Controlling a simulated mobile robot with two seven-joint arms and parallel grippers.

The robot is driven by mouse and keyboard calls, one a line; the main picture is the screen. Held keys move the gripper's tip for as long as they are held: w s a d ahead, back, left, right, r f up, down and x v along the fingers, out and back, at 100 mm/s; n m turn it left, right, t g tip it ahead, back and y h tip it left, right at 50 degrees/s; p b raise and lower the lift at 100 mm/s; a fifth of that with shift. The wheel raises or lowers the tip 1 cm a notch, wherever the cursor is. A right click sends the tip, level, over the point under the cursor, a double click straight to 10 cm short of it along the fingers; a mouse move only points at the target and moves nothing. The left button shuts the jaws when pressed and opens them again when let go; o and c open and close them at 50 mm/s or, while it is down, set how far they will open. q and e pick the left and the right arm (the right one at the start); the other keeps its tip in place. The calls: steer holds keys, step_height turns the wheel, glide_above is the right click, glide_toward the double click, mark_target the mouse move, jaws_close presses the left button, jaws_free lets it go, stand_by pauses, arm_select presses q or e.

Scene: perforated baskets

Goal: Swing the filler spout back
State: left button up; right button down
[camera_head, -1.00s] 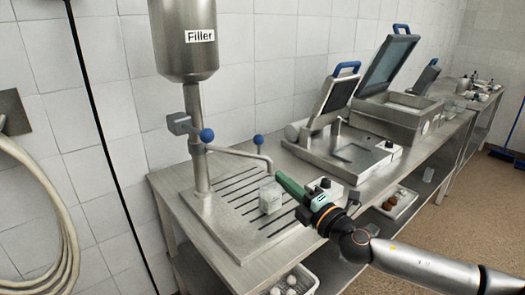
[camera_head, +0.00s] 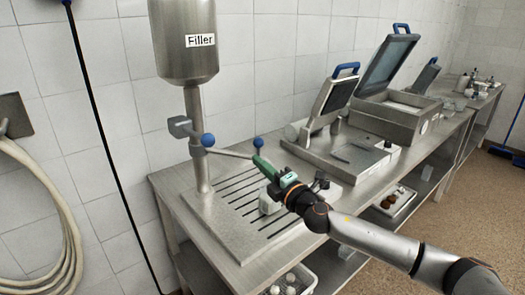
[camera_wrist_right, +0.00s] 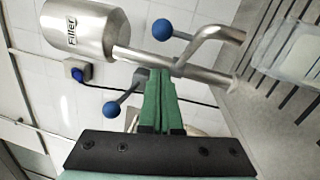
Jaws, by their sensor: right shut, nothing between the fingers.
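The steel filler (camera_head: 186,45) stands at the left with its tank above a column. Its thin spout (camera_head: 228,153) reaches right from the column over the slotted drip tray (camera_head: 222,222). The bent spout also shows in the right wrist view (camera_wrist_right: 207,37). My right gripper (camera_head: 258,160) has green fingers, shut and empty, at the outer end of the spout and covering it in the head view. In the wrist view the fingertips (camera_wrist_right: 158,75) are close to the spout; I cannot tell whether they touch it. My left gripper is not in view.
A clear container (camera_head: 267,204) stands on the drip tray below my right gripper. Blue ball knobs (camera_head: 208,140) and (camera_head: 258,142) stick out by the spout. A sealing machine (camera_head: 340,150) stands to the right. A hose (camera_head: 50,190) hangs on the left wall.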

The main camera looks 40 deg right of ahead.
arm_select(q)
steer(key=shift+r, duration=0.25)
arm_select(e)
steer(key=w+d, duration=0.2)
steer(key=w, duration=0.1)
steer(key=shift+d+r, duration=0.35)
steer(key=shift+r, duration=0.05)
